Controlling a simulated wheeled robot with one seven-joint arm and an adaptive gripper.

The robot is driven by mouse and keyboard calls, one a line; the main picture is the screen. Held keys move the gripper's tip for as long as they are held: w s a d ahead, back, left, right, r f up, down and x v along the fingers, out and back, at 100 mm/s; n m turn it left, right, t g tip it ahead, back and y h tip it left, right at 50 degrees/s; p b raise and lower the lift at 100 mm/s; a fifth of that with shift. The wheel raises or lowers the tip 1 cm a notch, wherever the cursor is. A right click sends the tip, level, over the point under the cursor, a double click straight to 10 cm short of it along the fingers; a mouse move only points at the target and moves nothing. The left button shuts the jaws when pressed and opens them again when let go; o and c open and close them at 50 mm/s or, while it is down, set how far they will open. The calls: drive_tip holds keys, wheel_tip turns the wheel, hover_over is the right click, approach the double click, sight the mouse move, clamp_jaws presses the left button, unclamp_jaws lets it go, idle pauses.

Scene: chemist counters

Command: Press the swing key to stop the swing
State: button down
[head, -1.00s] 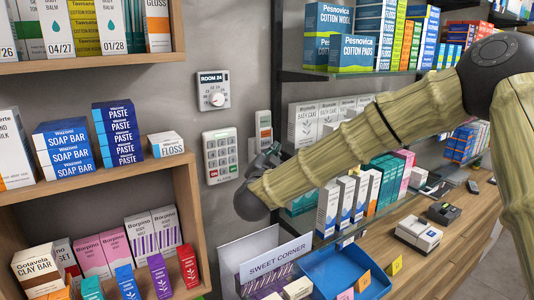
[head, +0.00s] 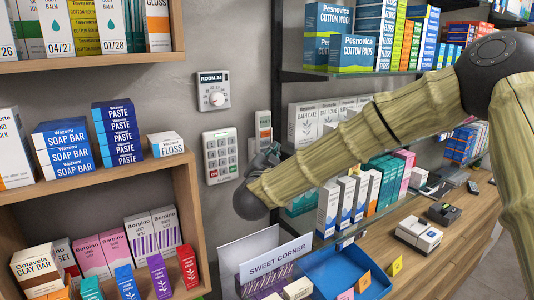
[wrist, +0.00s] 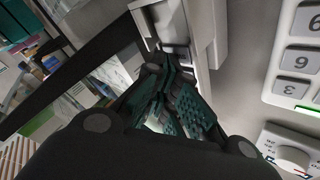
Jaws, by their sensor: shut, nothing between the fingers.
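A narrow pale wall controller (head: 263,124) with an orange-red patch hangs on the grey wall, right of the keypad. Its lower part is hidden behind my gripper (head: 265,157). I cannot read a swing key on it in either view. In the wrist view, a pale narrow unit (wrist: 202,35), which appears to be this controller, stands just beyond the fingertips. My gripper (wrist: 172,72) is shut and empty there, its teal-padded fingers pointing at the unit's dark end. I cannot tell whether the fingertips touch it.
A white keypad (head: 220,154) and a dial thermostat (head: 213,91) sit on the wall to the left. A wooden shelf (head: 110,175) with boxes stands further left. A dark-framed shelf (head: 345,75) is close on the right. A blue tray (head: 345,262) is below.

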drive_tip(key=shift+s+d, duration=0.5)
drive_tip(key=shift+s, duration=0.15)
drive_tip(key=shift+s+d+b, duration=0.45)
drive_tip(key=shift+s+d, duration=0.3)
drive_tip(key=shift+s, duration=0.3)
drive_tip(key=shift+s+d+b, duration=0.4)
drive_tip(key=shift+s+d, duration=0.35)
drive_tip(key=shift+s, duration=0.25)
